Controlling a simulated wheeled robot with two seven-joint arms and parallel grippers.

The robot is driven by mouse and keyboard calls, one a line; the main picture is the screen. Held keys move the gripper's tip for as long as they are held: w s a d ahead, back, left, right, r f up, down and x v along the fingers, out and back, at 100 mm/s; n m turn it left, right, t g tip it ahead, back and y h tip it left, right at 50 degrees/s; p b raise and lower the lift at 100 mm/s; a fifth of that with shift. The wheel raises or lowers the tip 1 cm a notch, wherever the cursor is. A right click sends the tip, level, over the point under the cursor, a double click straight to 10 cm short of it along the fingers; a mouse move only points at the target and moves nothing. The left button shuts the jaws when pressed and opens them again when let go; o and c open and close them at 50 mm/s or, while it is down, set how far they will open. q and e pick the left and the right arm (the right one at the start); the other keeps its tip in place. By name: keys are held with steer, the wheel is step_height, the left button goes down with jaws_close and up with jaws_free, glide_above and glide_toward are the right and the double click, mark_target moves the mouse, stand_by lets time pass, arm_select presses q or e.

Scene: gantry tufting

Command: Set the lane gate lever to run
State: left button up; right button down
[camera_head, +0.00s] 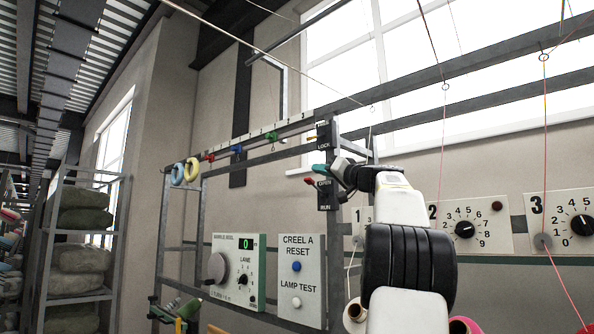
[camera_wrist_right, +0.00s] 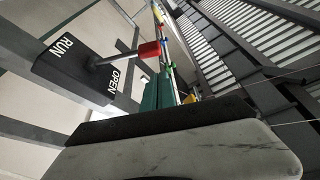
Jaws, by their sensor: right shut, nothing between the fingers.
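The lane gate lever has a red knob (camera_head: 310,181) and sits on a dark plate (camera_head: 325,205) marked OPEN above and RUN below, on a rack post. In the head view the knob is at the upper, OPEN end. In the right wrist view the red knob (camera_wrist_right: 150,49) stands out from the dark plate (camera_wrist_right: 75,65) on a metal stem. My right gripper (camera_head: 321,170) has teal fingers, shut and empty, just above the knob in the head view. The fingers (camera_wrist_right: 157,93) show close by the knob in the wrist view; I cannot tell whether they touch. My left gripper is not in view.
A LOCK switch plate (camera_head: 324,136) is just above my right gripper. A panel with a green display (camera_head: 240,270) and a CREEL A RESET panel (camera_head: 300,285) hang lower left. Numbered dial panels (camera_head: 470,226) are at right. Thin yarns run through the space at right.

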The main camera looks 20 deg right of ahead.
steer(key=shift+s+a+f, duration=0.1)
steer(key=shift+a+f, duration=0.15)
steer(key=shift+f, duration=0.3)
steer(key=shift+s+a+f, duration=0.1)
steer(key=shift+a+f, duration=0.1)
steer(key=shift+f, duration=0.35)
